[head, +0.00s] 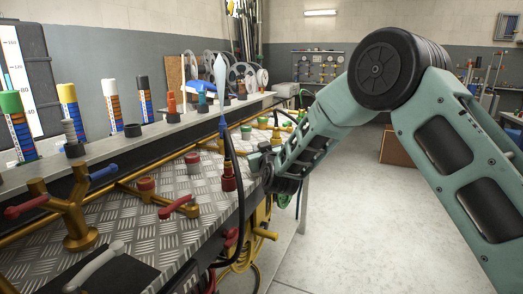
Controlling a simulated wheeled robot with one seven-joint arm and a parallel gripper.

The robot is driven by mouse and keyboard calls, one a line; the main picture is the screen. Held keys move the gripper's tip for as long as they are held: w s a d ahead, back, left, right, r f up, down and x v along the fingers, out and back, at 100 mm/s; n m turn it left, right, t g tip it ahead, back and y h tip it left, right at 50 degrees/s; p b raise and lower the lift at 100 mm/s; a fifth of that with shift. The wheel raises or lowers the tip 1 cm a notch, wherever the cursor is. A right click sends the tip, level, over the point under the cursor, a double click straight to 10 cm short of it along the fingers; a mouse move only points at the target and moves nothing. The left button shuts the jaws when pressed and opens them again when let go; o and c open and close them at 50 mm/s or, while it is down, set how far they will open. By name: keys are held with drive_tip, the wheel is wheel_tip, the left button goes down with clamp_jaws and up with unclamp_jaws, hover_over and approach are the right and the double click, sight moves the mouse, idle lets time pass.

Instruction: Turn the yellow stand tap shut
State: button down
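Several yellow parts show in the head view, and I cannot tell for sure which one is the yellow stand tap. A small yellow fitting (263,121) and another (277,135) sit on the far part of the metal bench, partly behind my arm. A yellow handle (265,234) sticks out below the bench's right edge. A brass stand (80,225) with a red lever (26,206) and a blue lever (103,172) stands at the near left. My gripper (258,162) is over the bench's right edge, its fingers too small and dark to read.
The chequer-plate bench (130,215) carries a flat red-levered tap (178,206) and a red fitting (228,179) close left of my gripper. A black hose (240,200) hangs over the edge. The floor (350,230) at right is clear.

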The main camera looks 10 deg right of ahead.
drive_tip(key=c, duration=1.4)
unclamp_jaws()
drive_tip(key=shift+c, duration=0.2)
drive_tip(key=s+b, duration=0.1)
drive_tip(key=s, duration=1.6)
drive_tip(key=shift+s+d, duration=0.15)
drive_tip(key=shift+s, duration=0.05)
